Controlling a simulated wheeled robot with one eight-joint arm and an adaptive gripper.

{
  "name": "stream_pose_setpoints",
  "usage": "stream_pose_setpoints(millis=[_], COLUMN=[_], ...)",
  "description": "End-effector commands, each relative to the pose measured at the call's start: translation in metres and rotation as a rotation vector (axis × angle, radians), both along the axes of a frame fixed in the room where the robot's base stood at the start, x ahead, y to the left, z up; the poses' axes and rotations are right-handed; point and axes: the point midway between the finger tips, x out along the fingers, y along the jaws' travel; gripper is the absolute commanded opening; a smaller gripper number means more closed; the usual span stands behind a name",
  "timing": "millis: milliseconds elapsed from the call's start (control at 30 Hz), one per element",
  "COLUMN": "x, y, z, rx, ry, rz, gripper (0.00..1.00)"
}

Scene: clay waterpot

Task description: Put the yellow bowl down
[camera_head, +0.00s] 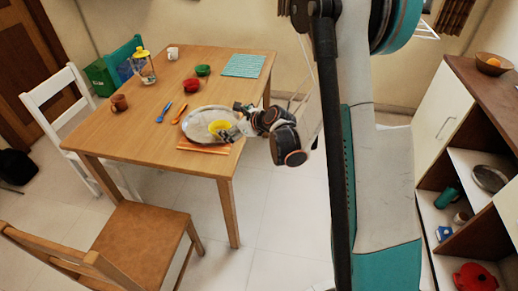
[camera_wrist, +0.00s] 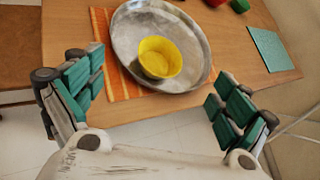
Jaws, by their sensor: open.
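The yellow bowl (camera_wrist: 160,58) sits upright inside a round silver tray (camera_wrist: 194,84) on the wooden table. It also shows in the head view (camera_head: 219,127), partly hidden by my gripper. My gripper (camera_wrist: 158,97) is open and empty, with its green-padded fingers spread wide apart. The bowl lies beyond the fingertips and is not touched in the wrist view. The tray rests on an orange striped mat (camera_wrist: 104,52) near the table's edge.
On the table (camera_head: 140,150) are a red bowl (camera_head: 192,85), a green bowl (camera_head: 203,70), a teal mat (camera_head: 243,65), a brown mug (camera_head: 119,103), a white mug (camera_head: 173,53) and a bottle (camera_head: 144,68). A wooden chair (camera_head: 140,240) stands in front. Shelves stand at right.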

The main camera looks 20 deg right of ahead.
Motion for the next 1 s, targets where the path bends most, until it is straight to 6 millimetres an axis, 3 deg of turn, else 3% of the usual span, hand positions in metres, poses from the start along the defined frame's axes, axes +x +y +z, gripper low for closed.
stream_pose_setpoints(millis=[33, 200, 500, 800, 1000], x=[-0.008, -0.038, -0.109, -0.195, -0.256], y=[0.006, 0.019, 0.036, 0.044, 0.043], z=[0.017, 0.06, 0.12, 0.156, 0.166], rx=[-0.078, -0.364, -0.845, -1.295, -1.572], ry=[-0.011, -0.05, -0.117, -0.18, -0.222], rz=[0.05, 0.237, 0.591, 0.987, 1.27], gripper=[0.95, 0.95, 0.95, 0.95, 0.95])
